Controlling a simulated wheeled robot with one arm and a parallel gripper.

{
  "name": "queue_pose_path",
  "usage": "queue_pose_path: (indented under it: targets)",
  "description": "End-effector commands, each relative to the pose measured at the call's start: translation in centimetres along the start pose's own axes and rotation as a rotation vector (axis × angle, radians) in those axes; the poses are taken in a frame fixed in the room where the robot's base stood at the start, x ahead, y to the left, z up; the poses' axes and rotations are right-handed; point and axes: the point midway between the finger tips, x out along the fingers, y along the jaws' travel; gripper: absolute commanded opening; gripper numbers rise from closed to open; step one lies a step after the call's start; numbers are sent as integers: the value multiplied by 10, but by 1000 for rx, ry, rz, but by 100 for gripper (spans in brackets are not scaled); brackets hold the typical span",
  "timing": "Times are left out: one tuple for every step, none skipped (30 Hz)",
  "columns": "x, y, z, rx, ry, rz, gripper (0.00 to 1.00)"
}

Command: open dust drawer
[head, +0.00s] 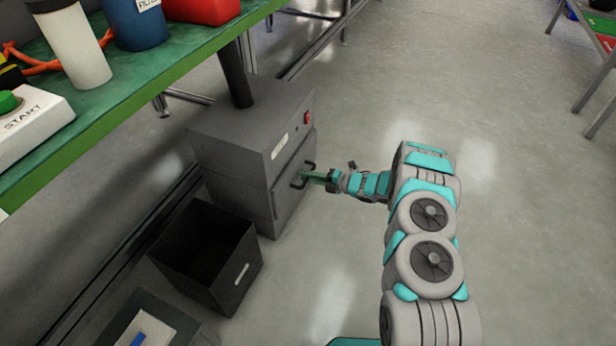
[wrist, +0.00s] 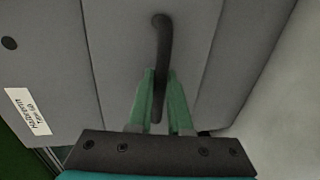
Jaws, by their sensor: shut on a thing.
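The dust drawer (head: 291,190) is the front panel of a grey box-shaped unit (head: 240,130) on the floor, and its panel fills much of the wrist view (wrist: 125,60). A dark bar handle (wrist: 162,32) stands out from the panel; it also shows in the head view (head: 297,183). My gripper (head: 309,177) reaches the handle from the right. In the wrist view its green fingers (wrist: 159,78) are shut on the handle's lower part, one on each side. Whether the drawer stands slightly out from the unit cannot be told.
An open black bin (head: 248,262) stands on the floor beside the unit. A green bench (head: 120,95) with a START button box (head: 30,118) and containers is at upper left. A dark pipe (head: 236,75) rises from the unit. The floor to the right (head: 500,130) is clear.

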Motion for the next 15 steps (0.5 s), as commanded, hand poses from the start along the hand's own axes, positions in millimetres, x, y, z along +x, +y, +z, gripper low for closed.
queue_pose_path:
  targets:
    - [0, -1, 0, 1, 0, -2, 0]
    - [0, -1, 0, 1, 0, -2, 0]
    - [-1, -1, 0, 1, 0, -2, 0]
    - [-2, -1, 0, 2, -1, -2, 0]
    - [-4, -2, 0, 2, -1, -2, 0]
    - [-6, -2, 0, 2, -1, -2, 0]
    - [-9, -2, 0, 3, -1, -2, 0]
    - [-12, -3, 0, 3, -1, -2, 0]
    - [-17, -3, 0, 3, -1, -2, 0]
    - [-21, -4, 0, 3, -2, -1, 0]
    - [-26, -5, 1, 3, -3, -1, 0]
    - [-34, -6, 1, 4, -4, -1, 0]
    - [-40, -7, 1, 4, -4, -1, 0]
    - [-46, -9, 1, 5, -4, -2, 0]
    - [-56, -11, 1, 6, -5, -2, 0]
